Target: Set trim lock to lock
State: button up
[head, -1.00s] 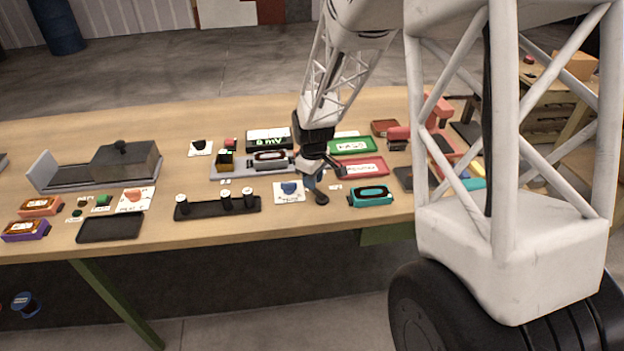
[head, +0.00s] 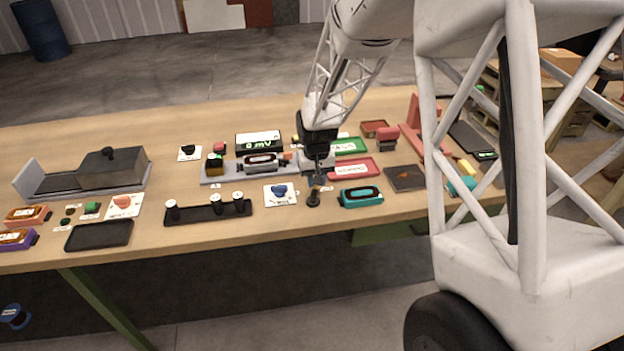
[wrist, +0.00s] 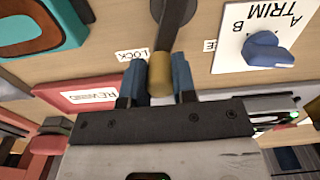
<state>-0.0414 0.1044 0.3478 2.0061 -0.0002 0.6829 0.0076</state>
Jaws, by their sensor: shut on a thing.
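The trim lock is a dark lever (wrist: 175,14) with a brass-coloured knob (wrist: 160,74); it also shows small at the table front in the head view (head: 313,199). My gripper (wrist: 160,80) has its two blue fingers on either side of the knob, shut on it. The lever extends from its pivot toward my gripper. The LOCK label (wrist: 132,55) lies left of the knob in the wrist view. Another label (wrist: 209,45), showing only an E, lies to its right, mostly hidden. In the head view my gripper (head: 316,180) is just behind the lever.
The TRIM card with a blue knob (wrist: 268,52) is close to the lever. A teal device (head: 361,196) stands on the other side. The red REWORK tray (wrist: 85,95) and the grey fixture rail (head: 225,175) lie near my gripper.

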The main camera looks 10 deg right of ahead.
jog(key=shift+s+d+m, duration=0.2)
jog(key=shift+d+m, duration=0.15)
jog(key=shift+m, duration=0.65)
jog(key=o, duration=0.9)
jog(key=shift+r, duration=0.1)
jog(key=shift+r, duration=3.8)
